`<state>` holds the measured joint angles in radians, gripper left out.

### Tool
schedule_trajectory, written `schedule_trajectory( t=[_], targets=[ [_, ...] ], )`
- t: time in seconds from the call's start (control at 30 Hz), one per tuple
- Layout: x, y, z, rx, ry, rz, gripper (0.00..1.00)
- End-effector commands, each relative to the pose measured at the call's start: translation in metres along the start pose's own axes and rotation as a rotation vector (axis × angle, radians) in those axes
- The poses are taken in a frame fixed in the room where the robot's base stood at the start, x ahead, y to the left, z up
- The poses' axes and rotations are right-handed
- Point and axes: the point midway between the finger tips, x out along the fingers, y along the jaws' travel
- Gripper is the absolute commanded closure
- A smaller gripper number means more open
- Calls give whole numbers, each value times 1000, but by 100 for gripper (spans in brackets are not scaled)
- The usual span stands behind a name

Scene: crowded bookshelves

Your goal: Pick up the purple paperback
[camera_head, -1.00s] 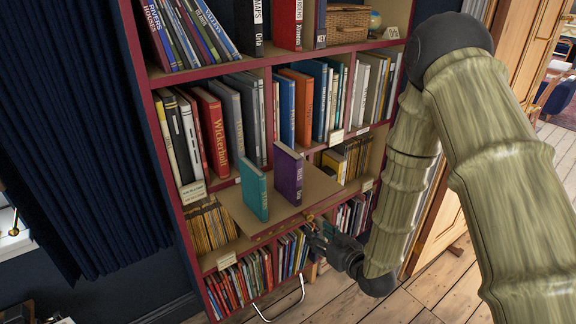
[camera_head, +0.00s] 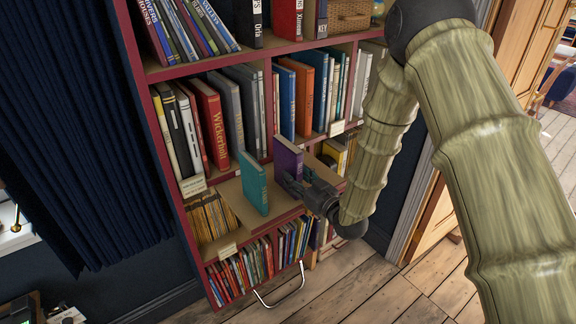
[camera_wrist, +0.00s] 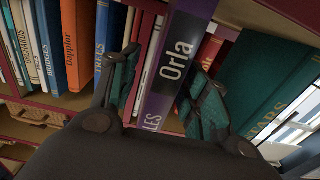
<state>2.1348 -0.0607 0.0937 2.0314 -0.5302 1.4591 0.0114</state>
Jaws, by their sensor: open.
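The purple paperback (camera_head: 287,157) stands upright on the pulled-out shelf board, to the right of a teal book (camera_head: 253,184). In the wrist view the purple paperback (camera_wrist: 172,62), with "Orla" on its spine, rises between my two fingertips. My gripper (camera_head: 293,184) is open in front of the book, and its dark fingers hide the book's lower part in the head view. In the wrist view my gripper (camera_wrist: 168,100) has one finger on each side of the spine. I cannot tell whether either finger touches it.
The teal book also shows close by my right finger in the wrist view (camera_wrist: 265,80). Packed shelf rows with a red book (camera_head: 210,125) and an orange book (camera_head: 303,98) stand behind. The board (camera_head: 229,203) is bare left of the teal book. A curved metal handle (camera_head: 283,298) sticks out below.

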Motion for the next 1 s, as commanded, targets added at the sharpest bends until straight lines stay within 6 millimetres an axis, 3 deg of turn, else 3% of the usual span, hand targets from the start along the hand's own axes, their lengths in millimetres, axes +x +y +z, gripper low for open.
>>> schedule_trajectory(
  t=[0.33, 0.67, 0.77, 0.93, 1.0],
  targets=[
    [37, -2, -4, 0, 0, -1, 54],
    [44, -2, -2, 0, -1, 0, 54],
    [44, -2, -2, 0, -1, 0, 66],
    [43, -2, -2, 0, -1, 0, 97],
    [43, -2, -2, 0, -1, 0, 100]
  ],
)
